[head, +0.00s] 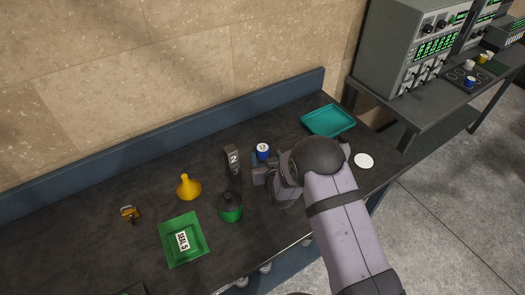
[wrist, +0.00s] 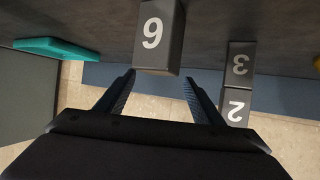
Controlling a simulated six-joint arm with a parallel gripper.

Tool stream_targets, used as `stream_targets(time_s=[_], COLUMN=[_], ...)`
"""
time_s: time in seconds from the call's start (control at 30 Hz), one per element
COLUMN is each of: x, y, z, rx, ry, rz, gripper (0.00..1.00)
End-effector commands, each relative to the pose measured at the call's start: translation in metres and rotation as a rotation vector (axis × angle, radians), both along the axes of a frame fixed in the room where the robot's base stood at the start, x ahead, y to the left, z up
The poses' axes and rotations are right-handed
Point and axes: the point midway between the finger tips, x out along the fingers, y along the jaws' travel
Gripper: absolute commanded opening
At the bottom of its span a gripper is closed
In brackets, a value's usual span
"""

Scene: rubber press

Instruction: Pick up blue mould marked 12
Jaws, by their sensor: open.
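The blue mould (head: 262,155), with a white top marked 12, stands on the dark bench in the head view, just beyond my gripper. I cannot make it out in the wrist view. My gripper is open, and in the wrist view its two dark fingers (wrist: 158,92) are spread apart with nothing held between them. A dark grey block (wrist: 158,45) with a single white digit, 6 or 9, is in front of the fingertips there. In the head view my arm partly covers the area around the gripper.
A grey stack marked 2 (head: 233,162) stands left of the mould; the wrist view shows a 3 block (wrist: 240,62) with it. A teal tray (head: 328,121) lies to the right. A yellow funnel (head: 188,188), green container (head: 230,208), green tray (head: 168,244) and white disc (head: 364,160) are around.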

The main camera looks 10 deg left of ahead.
Motion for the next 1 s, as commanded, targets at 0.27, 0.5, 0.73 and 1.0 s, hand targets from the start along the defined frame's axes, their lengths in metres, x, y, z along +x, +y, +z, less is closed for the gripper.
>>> stream_targets(time_s=[0.27, 0.5, 0.73, 1.0], x=[0.010, 0.013, 0.028, 0.046], y=[0.004, 0.005, 0.012, 0.020], z=[-0.005, -0.006, -0.012, -0.024], rx=[0.000, -0.001, -0.001, -0.002], ry=[0.001, 0.002, 0.002, 0.001], rz=[0.000, 0.000, -0.001, 0.000], gripper=[0.62, 0.62, 0.62, 0.62])
